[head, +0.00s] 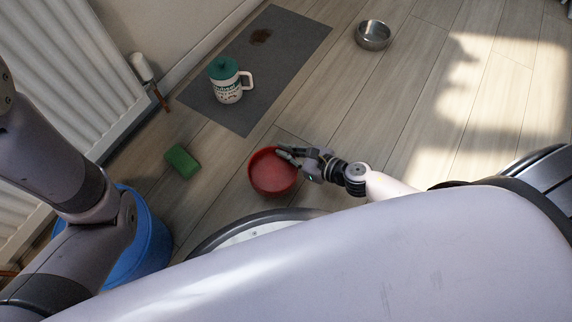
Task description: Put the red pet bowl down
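The red pet bowl (268,180) is at the middle of the head view, on or just above the wood floor; I cannot tell which. My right gripper (284,154) reaches in from the right, its fingers at the bowl's upper right rim. The fingers look closed over that rim. My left arm comes down the left side of the view, and its gripper is not visible.
A grey mat (290,50) with a dark stain holds a white mug with a green lid (228,88). A metal bowl (373,36) stands at the back. A green sponge (182,161) and a blue bucket (150,245) are at left, near the radiator (75,70).

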